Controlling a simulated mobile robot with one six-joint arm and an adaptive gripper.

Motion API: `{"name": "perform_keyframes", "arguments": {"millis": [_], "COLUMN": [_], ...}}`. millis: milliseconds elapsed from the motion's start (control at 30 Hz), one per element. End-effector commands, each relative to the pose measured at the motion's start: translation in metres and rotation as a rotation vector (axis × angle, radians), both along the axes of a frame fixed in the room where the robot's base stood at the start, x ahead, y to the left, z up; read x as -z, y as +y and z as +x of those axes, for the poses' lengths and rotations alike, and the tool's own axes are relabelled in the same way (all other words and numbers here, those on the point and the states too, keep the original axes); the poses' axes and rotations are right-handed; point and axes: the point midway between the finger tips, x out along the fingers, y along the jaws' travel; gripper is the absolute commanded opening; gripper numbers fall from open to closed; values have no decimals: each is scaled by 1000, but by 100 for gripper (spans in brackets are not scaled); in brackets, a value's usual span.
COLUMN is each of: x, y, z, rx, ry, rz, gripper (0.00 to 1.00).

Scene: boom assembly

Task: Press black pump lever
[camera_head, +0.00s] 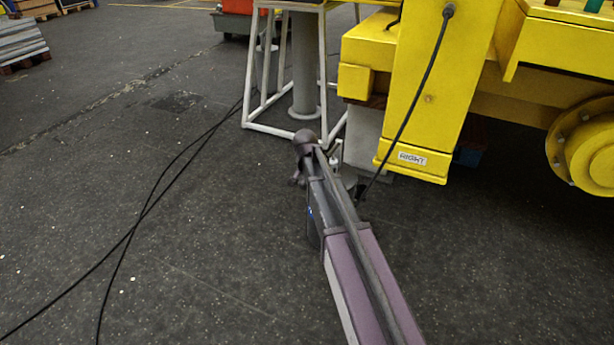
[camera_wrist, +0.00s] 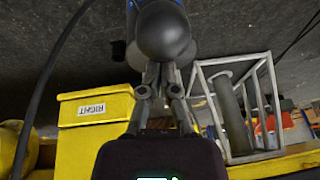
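No black pump lever can be made out for certain in either view. A small dark thing (camera_head: 360,191) shows low beside my arm, below the yellow machine (camera_head: 416,95) in the head view. A small black shape (camera_wrist: 118,50) shows against the floor in the wrist view. I cannot tell whether either is the lever. My gripper (camera_wrist: 160,72) has its fingers close together in the wrist view, in front of a dark rounded body with blue bands. Whether the fingertips meet is unclear. In the head view the gripper is too small and dark to read.
A white frame (camera_head: 248,90) around a grey post (camera_head: 305,70) stands left of the machine. The machine's yellow upright carries a RIGHT label (camera_head: 412,158), and a black cable (camera_head: 425,78) runs down it. Other cables (camera_head: 150,207) cross the otherwise open floor on the left.

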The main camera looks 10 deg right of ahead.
Motion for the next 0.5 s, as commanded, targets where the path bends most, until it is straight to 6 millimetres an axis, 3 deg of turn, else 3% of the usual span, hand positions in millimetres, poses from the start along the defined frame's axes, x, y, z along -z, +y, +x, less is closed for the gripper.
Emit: {"name": "perform_keyframes", "arguments": {"millis": [33, 500], "x": [-9, -48], "y": [-1, 8], "z": [1, -17], "rx": [0, -1], "ry": [-1, 0], "rz": [0, 3], "gripper": [0, 0]}}
